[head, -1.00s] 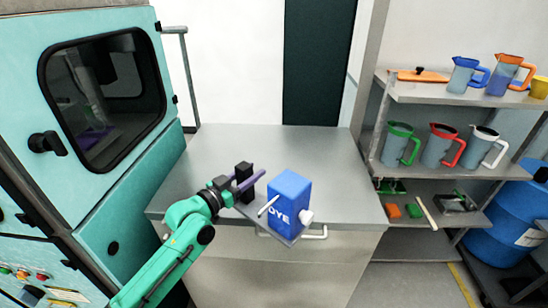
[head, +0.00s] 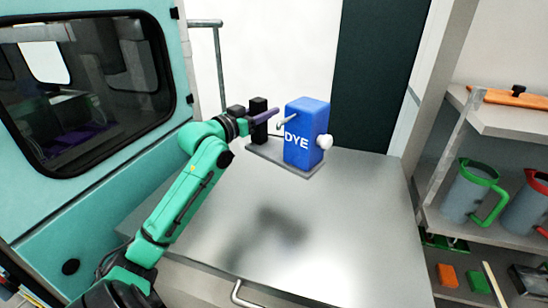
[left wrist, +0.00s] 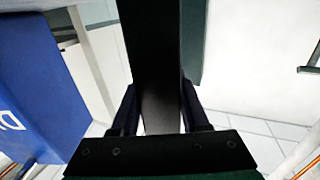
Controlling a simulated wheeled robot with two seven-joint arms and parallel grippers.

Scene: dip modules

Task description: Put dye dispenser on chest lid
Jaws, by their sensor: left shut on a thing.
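The dye dispenser (head: 306,134) is a blue box marked DYE, with a white knob and a white spout, on a grey base plate with a black post. My left gripper (head: 266,117) is shut on the black post and holds the dispenser roughly upright. In the left wrist view, the post runs between the fingers, and the dispenser's blue side (left wrist: 40,85) shows at the left. The chest lid (head: 340,235) is a flat grey metal top. A dark shadow lies on it in front of the dispenser, which appears raised above it. My right gripper is out of view.
A teal machine with a dark window (head: 85,85) stands at the left, close to my arm. A shelf rack (head: 500,120) with jugs, including a green-trimmed jug (head: 470,190), stands at the right. The visible lid surface is bare.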

